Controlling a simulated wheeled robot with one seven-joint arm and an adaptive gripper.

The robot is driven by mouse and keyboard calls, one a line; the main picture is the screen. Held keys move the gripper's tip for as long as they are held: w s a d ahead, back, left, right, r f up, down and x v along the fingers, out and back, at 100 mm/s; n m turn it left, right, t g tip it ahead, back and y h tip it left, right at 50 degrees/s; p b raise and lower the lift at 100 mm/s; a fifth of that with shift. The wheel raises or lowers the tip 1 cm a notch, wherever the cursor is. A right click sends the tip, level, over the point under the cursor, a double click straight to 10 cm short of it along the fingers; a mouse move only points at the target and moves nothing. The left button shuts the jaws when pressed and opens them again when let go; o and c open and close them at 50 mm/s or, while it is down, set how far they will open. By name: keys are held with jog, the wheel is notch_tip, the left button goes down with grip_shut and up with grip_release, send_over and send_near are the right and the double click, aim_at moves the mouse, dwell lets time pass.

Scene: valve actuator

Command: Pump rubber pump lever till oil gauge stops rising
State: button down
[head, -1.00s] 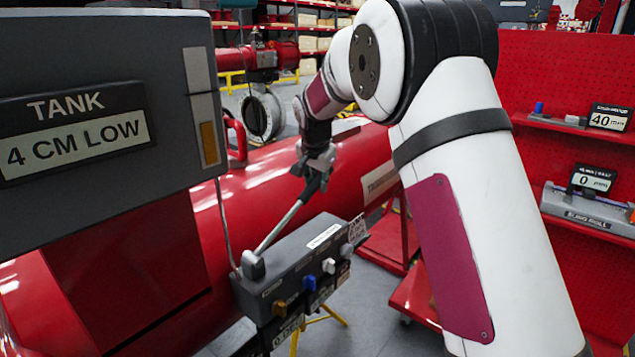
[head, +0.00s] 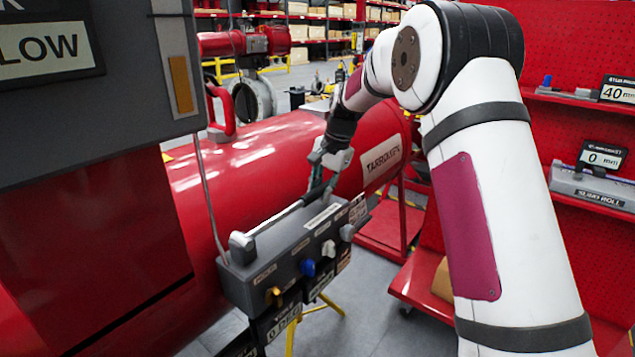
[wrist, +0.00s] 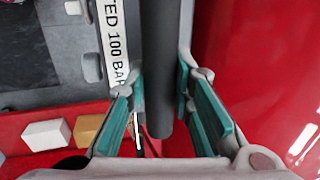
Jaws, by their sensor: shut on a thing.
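The pump lever (head: 275,219) is a long bar hinged at a grey pivot (head: 242,246) on the grey pump box (head: 262,289). It slopes shallowly up to the right and ends in a dark rubber grip. My gripper (head: 322,180) is shut around that grip. In the wrist view the dark grip (wrist: 158,45) runs between the teal finger pads of my gripper (wrist: 160,85). The tank sign (head: 40,45) is cut off and reads "LOW".
A large red cylinder (head: 265,140) lies behind the lever. Red shelving (head: 570,140) stands at the right. Grey floor (head: 385,290) lies open between.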

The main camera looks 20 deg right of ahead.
jog(key=shift+f, duration=0.45)
jog(key=c, duration=1.4)
grip_release()
jog(key=shift+r, duration=0.1)
jog(key=v, duration=1.2)
jog(key=shift+d, duration=0.25)
jog(key=shift+w, duration=0.1)
